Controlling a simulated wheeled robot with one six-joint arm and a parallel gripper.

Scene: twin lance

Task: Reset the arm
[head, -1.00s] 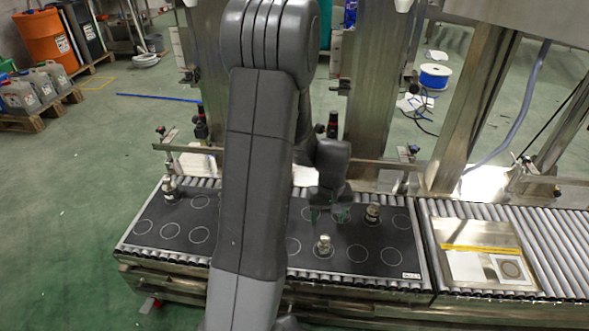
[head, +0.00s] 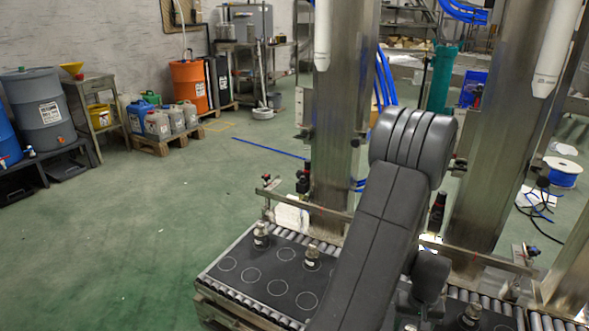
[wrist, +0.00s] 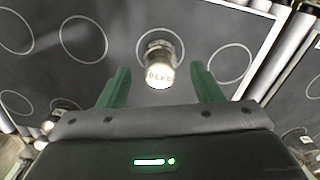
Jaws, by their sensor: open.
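My gripper (wrist: 160,70) is open in the wrist view, its two green fingers apart with nothing gripped. A small bottle with a pale metallic top (wrist: 160,62) stands ahead of the fingers, on a circle of the black mat (wrist: 110,15). In the head view, small bottles stand on the mat (head: 240,285) at its back left (head: 261,236) and further right (head: 312,257). Another bottle (head: 470,316) shows near the bottom edge. My arm crosses the head view, and its wrist hangs at the lower right; the fingers are not visible there.
The mat lies on a roller conveyor with a side rail (head: 490,262) along its back. Steel columns (head: 343,110) stand behind the conveyor. Canisters on a pallet (head: 160,143), an orange drum (head: 188,87) and a cable spool (head: 562,172) stand further back. The green floor at left is clear.

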